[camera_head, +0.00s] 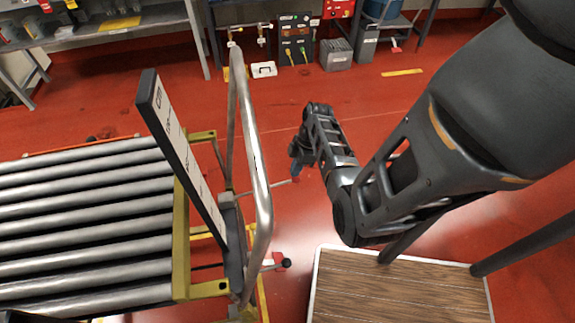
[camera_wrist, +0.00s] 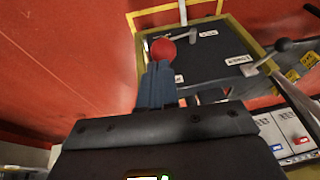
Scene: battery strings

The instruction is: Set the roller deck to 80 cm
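The roller deck (camera_head: 85,215) is at the left of the head view, a row of grey rollers in a yellow frame. A tall dark post with a white scale (camera_head: 188,165) marked cm stands at its right end; its numbers are too small to read. A thin lever with a red ball knob (camera_head: 296,180) sticks out beside the post. The knob also shows in the wrist view (camera_wrist: 163,49). My gripper (camera_head: 296,165) is at this knob. In the wrist view its blue fingers (camera_wrist: 158,82) look shut side by side, tips at the knob; contact is unclear.
A silver handrail (camera_head: 258,160) rises beside the scale post. Another lever with a black knob (camera_head: 286,263) lies below it. A wooden-topped platform (camera_head: 400,290) is at the bottom right. Shelves (camera_head: 110,25) and electrical boxes line the back. Red floor is open between.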

